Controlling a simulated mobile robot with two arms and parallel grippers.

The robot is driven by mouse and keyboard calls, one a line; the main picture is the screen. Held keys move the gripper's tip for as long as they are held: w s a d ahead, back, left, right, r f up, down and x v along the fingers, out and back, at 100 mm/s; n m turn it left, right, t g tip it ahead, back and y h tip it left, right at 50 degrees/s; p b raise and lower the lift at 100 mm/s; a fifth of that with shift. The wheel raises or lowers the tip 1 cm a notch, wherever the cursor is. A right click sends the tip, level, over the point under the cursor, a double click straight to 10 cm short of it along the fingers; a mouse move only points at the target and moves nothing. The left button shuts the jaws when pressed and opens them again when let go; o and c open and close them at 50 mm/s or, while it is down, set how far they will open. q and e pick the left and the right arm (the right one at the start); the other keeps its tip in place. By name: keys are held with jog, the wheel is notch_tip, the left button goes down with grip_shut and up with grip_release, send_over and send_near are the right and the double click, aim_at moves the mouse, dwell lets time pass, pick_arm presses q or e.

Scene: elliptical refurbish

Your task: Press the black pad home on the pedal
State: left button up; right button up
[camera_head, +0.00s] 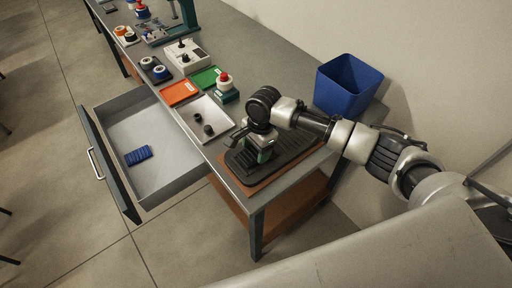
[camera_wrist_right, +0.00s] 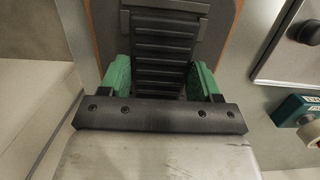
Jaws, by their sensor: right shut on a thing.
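The pedal (camera_head: 303,145) is a dark, ribbed unit on a brown board at the near end of the workbench. Its dark grey frame (camera_wrist_right: 208,22) also shows in the wrist view. My right gripper (camera_head: 264,155) reaches down over the pedal's near left part. In the wrist view my right gripper (camera_wrist_right: 160,80) has its green fingers on both sides of the ribbed black pad (camera_wrist_right: 163,45), shut on it. The pad lies along the pedal frame; whether it is fully seated I cannot tell. My left gripper is not in view.
A blue bin (camera_head: 346,88) stands behind the pedal. An open drawer (camera_head: 160,125) holds a blue block (camera_head: 138,156).

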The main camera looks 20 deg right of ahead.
jog(key=shift+f, duration=0.7)
dwell(0.8)
jog(key=o, duration=1)
notch_tip(320, 180, up, 11)
jog(key=d+b, duration=0.1)
jog(key=shift+w+d, duration=0.25)
jog(key=shift+f, duration=0.15)
